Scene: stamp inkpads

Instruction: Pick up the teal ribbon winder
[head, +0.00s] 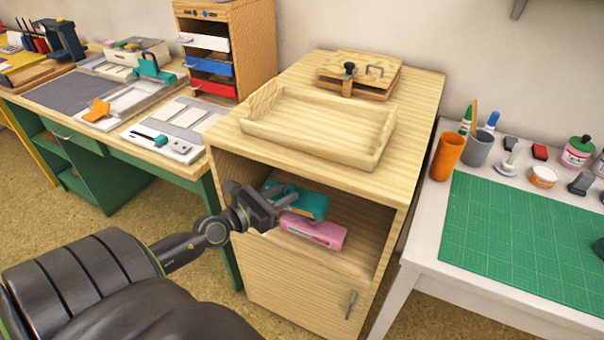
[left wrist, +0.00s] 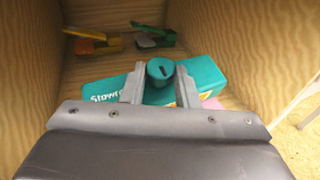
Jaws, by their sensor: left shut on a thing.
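The teal ribbon winder (head: 309,203) is in the open compartment of the wooden cabinet, beside and partly over a pink device (head: 316,231). In the left wrist view the winder (left wrist: 207,79) has a wide teal body with white lettering and a round teal knob. My left gripper (head: 281,199) reaches into the compartment from the left. In the left wrist view its fingers (left wrist: 161,82) are shut on the knob, one on each side. Whether the winder touches the pink device is not clear. My right gripper is not in view.
The cabinet's walls (left wrist: 250,35) and top edge enclose the compartment closely. Orange and green tools (left wrist: 92,40) lie deeper inside. An empty wooden tray (head: 310,150) stands on top. A white table with a green mat (head: 520,235) is at right, a crowded workbench at left.

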